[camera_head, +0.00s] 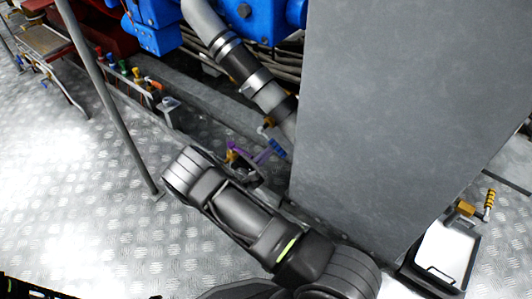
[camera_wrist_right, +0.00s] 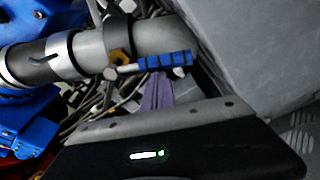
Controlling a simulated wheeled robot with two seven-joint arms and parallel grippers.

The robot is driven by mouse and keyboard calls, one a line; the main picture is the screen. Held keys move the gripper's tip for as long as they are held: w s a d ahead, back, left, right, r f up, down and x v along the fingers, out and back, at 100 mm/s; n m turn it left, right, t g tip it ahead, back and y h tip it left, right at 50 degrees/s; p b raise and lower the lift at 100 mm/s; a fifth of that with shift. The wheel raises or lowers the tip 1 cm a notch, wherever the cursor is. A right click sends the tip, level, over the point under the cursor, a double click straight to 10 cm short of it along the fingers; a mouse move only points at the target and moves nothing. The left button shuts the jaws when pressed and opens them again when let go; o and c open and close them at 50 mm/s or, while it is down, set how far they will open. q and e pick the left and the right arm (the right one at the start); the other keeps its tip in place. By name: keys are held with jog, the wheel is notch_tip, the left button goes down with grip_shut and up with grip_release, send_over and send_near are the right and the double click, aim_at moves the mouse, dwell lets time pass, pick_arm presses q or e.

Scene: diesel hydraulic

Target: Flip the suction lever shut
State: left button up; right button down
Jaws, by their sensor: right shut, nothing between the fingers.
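A lever with a ribbed blue handle (camera_head: 277,149) sits at the lower end of a thick grey hose, beside the big grey cabinet. In the right wrist view the blue handle (camera_wrist_right: 168,62) extends sideways from a brass fitting (camera_wrist_right: 119,58) on the pipe. A purple part (camera_head: 239,150) is just left of it, and purple also shows in the wrist view (camera_wrist_right: 156,94) below the blue handle. No label shows which is the suction lever. My right gripper (camera_head: 262,172) is shut and empty, close to these parts; contact is unclear. My left gripper is out of view.
The tall grey cabinet (camera_head: 390,110) stands close on the right of the levers. The grey hose (camera_head: 240,67) and cables lie behind. A row of coloured valves (camera_head: 125,72) and a slanted pole (camera_head: 108,95) are at left. The metal floor (camera_head: 80,190) is open at lower left.

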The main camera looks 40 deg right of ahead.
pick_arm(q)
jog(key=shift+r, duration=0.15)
pick_arm(e)
jog(key=shift+s+r, duration=0.1)
jog(key=shift+r, duration=0.05)
notch_tip(320, 180, up, 9)
jog(key=n+g+h+p, duration=0.1)
jog(key=n+g+p, duration=0.2)
jog(key=n+p, duration=0.7)
send_over(271, 145)
jog(key=s+a+b, duration=0.2)
jog(key=b, duration=0.1)
jog(key=n, duration=0.3)
pick_arm(q)
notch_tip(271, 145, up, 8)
jog(key=p, duration=0.1)
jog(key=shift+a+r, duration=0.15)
pick_arm(e)
jog(key=shift+w+a+r, duration=0.1)
jog(key=shift+w+r, duration=0.35)
jog(key=shift+w, duration=0.2)
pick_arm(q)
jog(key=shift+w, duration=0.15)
pick_arm(e)
jog(key=shift+w+r, duration=0.1)
jog(key=shift+w, duration=0.05)
